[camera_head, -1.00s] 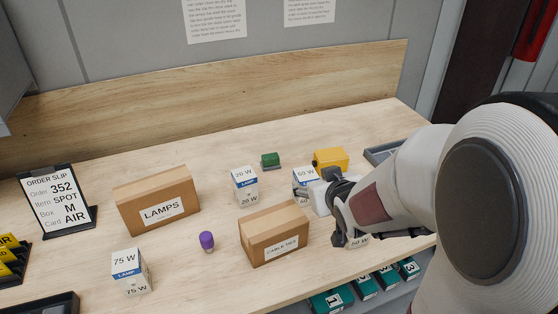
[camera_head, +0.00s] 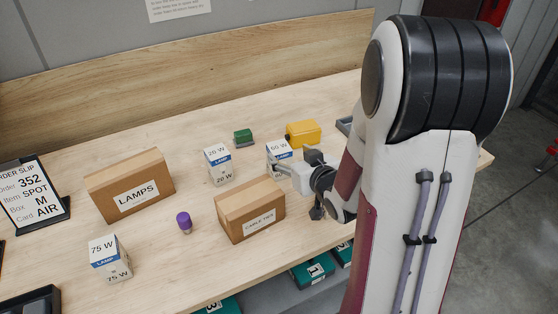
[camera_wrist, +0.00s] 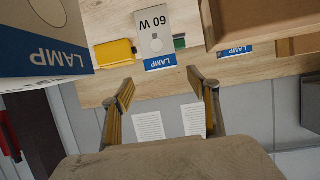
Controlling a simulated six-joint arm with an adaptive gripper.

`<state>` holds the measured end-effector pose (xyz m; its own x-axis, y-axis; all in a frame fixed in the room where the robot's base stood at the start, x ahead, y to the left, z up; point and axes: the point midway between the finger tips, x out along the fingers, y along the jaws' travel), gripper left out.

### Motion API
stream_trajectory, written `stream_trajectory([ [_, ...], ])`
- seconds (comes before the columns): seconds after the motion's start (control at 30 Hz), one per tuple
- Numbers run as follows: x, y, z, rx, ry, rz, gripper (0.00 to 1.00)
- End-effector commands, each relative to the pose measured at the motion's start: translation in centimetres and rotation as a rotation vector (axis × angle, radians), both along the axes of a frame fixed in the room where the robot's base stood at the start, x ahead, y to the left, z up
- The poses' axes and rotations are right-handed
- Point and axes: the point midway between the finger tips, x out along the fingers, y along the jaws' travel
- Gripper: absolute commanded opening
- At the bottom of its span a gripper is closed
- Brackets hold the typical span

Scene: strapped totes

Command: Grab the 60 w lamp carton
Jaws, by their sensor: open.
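The 60 W lamp carton (camera_head: 279,152) is white with a blue band and stands upright on the bench, behind the cable ties box and left of my gripper (camera_head: 316,184). In the wrist view the 60 W carton (camera_wrist: 156,32) appears upside down at top centre, beyond the fingers and apart from them. My gripper (camera_wrist: 165,94) is open, with nothing between its fingers. Another lamp carton (camera_wrist: 42,45) fills the upper left of the wrist view, close to the camera; its wattage is not readable. My arm hides the bench to the right in the head view.
The cable ties box (camera_head: 250,210) stands in front. The LAMPS box (camera_head: 130,186), purple object (camera_head: 184,222) and 75 W carton (camera_head: 110,260) are farther left.

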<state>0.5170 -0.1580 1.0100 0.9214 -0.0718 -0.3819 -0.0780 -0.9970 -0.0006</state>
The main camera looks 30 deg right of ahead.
Motion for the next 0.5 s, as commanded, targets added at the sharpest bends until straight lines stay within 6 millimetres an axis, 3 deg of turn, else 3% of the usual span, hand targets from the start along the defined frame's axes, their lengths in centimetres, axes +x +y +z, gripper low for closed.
stream_trajectory([
  [0.5,2.1,-0.1,-0.9,0.000,0.002,0.001,0.60],
])
